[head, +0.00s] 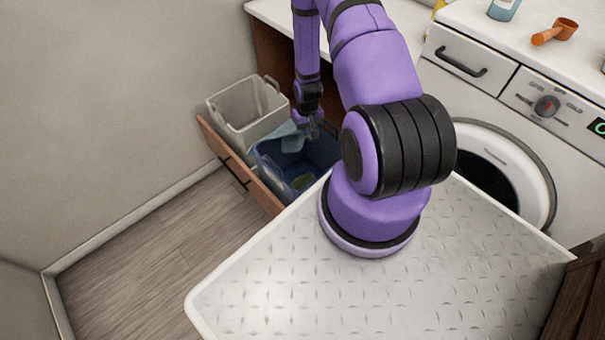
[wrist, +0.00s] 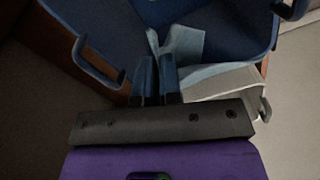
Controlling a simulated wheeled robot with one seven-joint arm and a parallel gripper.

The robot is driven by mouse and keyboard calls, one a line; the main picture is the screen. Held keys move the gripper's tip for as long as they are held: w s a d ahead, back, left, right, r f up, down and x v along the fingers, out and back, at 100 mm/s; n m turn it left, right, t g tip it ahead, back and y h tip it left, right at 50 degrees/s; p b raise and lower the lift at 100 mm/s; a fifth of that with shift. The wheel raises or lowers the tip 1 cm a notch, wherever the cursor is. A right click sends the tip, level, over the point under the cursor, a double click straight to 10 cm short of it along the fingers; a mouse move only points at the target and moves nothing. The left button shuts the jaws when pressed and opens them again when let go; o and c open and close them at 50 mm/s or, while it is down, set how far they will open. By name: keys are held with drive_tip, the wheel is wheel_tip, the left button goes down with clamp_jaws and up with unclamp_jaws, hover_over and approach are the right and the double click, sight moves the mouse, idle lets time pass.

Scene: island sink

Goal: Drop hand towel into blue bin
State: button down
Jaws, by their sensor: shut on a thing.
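The light blue hand towel (head: 287,136) hangs from my gripper (head: 312,128), over the open blue bin (head: 274,182). In the wrist view the fingers of my gripper (wrist: 156,72) are close together on the towel (wrist: 186,44). Part of the towel spreads to the right across the bins' neighbouring rims; I cannot tell whether it touches them. The blue bin (wrist: 85,14) opens below and beyond the fingertips. A small greenish patch shows inside the bin in the head view; it is too small to identify.
A whitish bin (head: 232,112) stands beside the blue bin in the same pulled-out wooden drawer (head: 225,150). It also shows in the wrist view (wrist: 238,78). A washing machine (head: 510,165) and countertop (head: 470,22) are to the right. Floor at left is clear.

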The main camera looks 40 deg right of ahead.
drive_tip(key=shift+f, duration=2.8)
unclamp_jaws()
drive_tip(key=shift+r, duration=0.1)
drive_tip(key=shift+r, duration=2.7)
wheel_tip(320, 180, up, 11)
